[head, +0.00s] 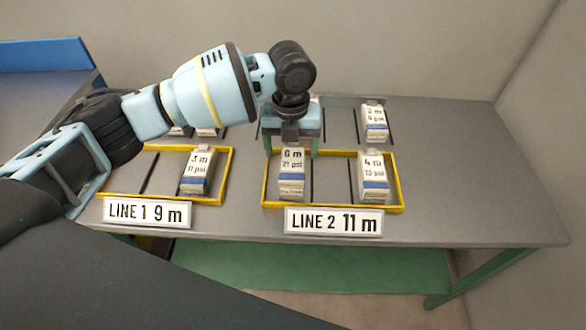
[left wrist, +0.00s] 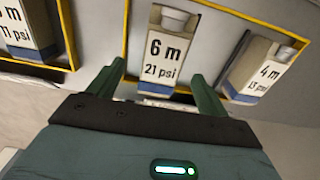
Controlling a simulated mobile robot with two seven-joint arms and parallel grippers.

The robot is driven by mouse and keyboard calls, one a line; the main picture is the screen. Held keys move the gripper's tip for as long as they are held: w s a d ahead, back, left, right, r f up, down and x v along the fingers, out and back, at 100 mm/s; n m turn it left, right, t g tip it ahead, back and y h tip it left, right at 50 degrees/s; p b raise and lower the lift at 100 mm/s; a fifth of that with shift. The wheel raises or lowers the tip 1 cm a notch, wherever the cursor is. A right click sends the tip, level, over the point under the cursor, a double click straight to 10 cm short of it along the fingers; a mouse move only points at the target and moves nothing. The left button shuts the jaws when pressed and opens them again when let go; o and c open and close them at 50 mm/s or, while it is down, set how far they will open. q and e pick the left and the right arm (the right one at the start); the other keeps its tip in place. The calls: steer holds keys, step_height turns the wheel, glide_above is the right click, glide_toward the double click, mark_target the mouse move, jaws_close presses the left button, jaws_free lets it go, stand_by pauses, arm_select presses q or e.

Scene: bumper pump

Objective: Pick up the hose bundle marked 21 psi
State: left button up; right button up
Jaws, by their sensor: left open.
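The hose bundle marked 6 m, 21 psi (head: 291,175) is a white box with a blue band, upright in the left part of the LINE 2 yellow frame (head: 334,207). It also shows in the left wrist view (left wrist: 165,58). My left gripper (head: 292,152) is just above and behind it in the head view. In the left wrist view the open green fingers (left wrist: 158,78) lie to either side of the box's lower part, with no clear contact. Whether the fingers are level with the box I cannot tell. My right gripper is not in view.
The bundle marked 4 m, 13 psi (head: 373,178) shares the LINE 2 frame, to the right. The LINE 1 frame (head: 168,148) holds a 3 m, 11 psi bundle (head: 197,174). Another bundle (head: 375,123) stands behind at right. The table's right side (head: 470,170) is clear.

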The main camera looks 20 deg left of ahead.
mark_target(293, 160)
arm_select(q)
steer(key=shift+w+d+f, duration=0.1)
steer(key=shift+w+f, duration=0.05)
steer(key=shift+f, duration=2.4)
steer(key=shift+r, duration=0.1)
steer(key=c, duration=1.4)
steer(key=shift+c, duration=0.2)
step_height(293, 160, up, 10)
